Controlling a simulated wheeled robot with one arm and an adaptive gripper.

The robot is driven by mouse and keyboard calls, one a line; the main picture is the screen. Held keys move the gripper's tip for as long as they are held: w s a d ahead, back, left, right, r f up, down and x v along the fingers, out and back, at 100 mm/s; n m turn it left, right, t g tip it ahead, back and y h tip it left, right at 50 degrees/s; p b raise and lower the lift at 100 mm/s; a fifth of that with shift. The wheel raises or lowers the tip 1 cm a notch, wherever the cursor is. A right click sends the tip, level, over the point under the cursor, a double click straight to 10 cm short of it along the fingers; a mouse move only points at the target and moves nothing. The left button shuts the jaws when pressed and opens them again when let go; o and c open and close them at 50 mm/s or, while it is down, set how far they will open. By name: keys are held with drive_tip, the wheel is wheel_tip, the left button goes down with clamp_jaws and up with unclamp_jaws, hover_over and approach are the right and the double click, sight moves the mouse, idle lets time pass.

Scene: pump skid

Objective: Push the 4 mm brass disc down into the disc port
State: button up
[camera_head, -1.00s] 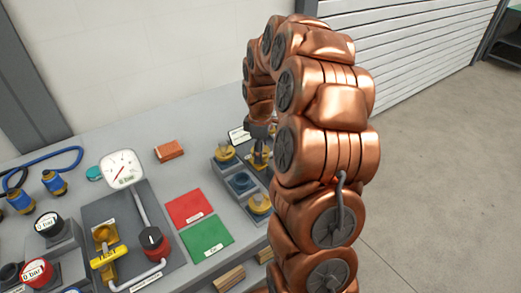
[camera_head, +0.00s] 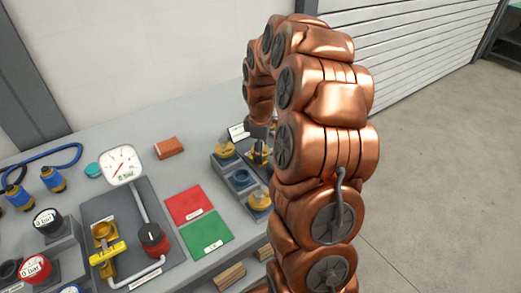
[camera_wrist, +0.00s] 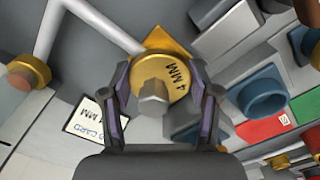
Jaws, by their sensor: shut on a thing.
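The brass disc marked 4 MM (camera_wrist: 174,70) fills the middle of the wrist view, with a grey hex knob (camera_wrist: 153,92) standing on its face. My gripper (camera_wrist: 158,80) is shut on it, one finger at each side. A gold-coloured body with a pointed corner (camera_wrist: 158,40) shows behind the disc; I take it to be the port, but most of it is hidden. I cannot tell how deep the disc sits. In the head view my gripper (camera_head: 259,150) is small and partly behind my arm, over the grey stand at the back right.
Brass discs sit in the stand's left rear (camera_head: 225,148) and front (camera_head: 258,199); a blue socket (camera_head: 240,178) lies between. A 4 MM card (camera_wrist: 95,118) lies near the gripper. Red (camera_head: 190,205) and green (camera_head: 207,234) mats lie left, beside the gauge panel (camera_head: 122,166).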

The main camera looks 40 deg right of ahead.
drive_tip(key=o, duration=1.4)
drive_tip(key=shift+c, duration=0.2)
wheel_tip(320, 180, up, 11)
drive_tip(key=shift+r, duration=0.5)
